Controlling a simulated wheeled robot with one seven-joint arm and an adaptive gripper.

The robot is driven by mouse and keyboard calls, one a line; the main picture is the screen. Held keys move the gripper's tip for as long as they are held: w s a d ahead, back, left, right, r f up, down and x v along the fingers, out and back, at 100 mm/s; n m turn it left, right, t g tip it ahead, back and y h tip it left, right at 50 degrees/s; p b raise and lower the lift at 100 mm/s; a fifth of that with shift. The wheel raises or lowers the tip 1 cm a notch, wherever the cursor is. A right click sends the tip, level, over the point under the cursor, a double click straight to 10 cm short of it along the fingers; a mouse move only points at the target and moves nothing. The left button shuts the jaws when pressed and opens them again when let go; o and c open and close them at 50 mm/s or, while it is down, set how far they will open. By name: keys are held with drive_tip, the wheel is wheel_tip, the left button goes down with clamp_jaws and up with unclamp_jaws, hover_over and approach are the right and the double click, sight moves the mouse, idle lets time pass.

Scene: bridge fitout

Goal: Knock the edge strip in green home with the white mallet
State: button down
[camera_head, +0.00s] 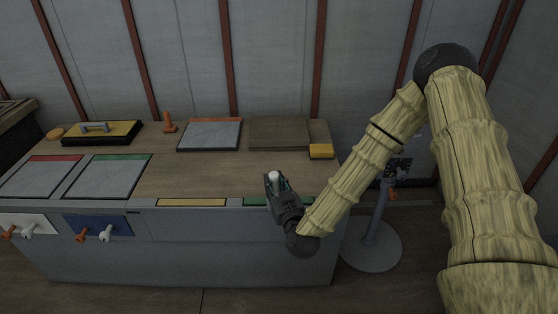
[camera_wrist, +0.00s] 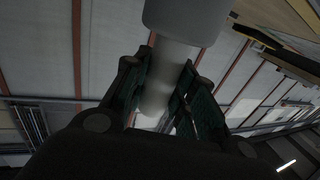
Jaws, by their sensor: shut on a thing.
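My gripper (camera_head: 278,184) is shut on the white mallet (camera_head: 274,177). In the wrist view the mallet's pale handle (camera_wrist: 157,92) stands between my two fingers (camera_wrist: 160,95), with its wider head (camera_wrist: 185,18) beyond them. In the head view my gripper is at the bench's front edge, in front of a green edge strip (camera_head: 310,202). The strip shows on both sides of my gripper; its middle is hidden. Whether the strip sits proud or flush, and whether the mallet touches it, I cannot tell.
A yellow strip (camera_head: 192,202) lies along the same edge. Panels with red (camera_head: 55,158) and green (camera_head: 122,157) bands lie at left. A yellow block (camera_head: 321,151) and an orange peg-like piece (camera_head: 169,123) stand farther back. The worktop's middle (camera_head: 200,172) is clear.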

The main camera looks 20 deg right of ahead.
drive_tip(key=w+d+r+h+b, duration=0.1)
drive_tip(key=w+d+r+b, duration=0.2)
drive_tip(key=w+r+b, duration=0.2)
drive_tip(key=shift+w+d+r+m+b, duration=0.2)
drive_tip(key=shift+w+r+m+b, duration=0.2)
drive_tip(key=shift+w+r, duration=0.45)
drive_tip(key=shift+s+r, duration=0.1)
drive_tip(key=shift+s, duration=0.15)
wheel_tip(320, 180, down, 4)
drive_tip(key=shift+b, duration=1.15)
wheel_tip(320, 180, down, 8)
drive_tip(key=shift+s+a+f, duration=0.1)
wheel_tip(320, 180, up, 4)
drive_tip(key=shift+r+p, duration=0.15)
drive_tip(key=shift+p, duration=1.05)
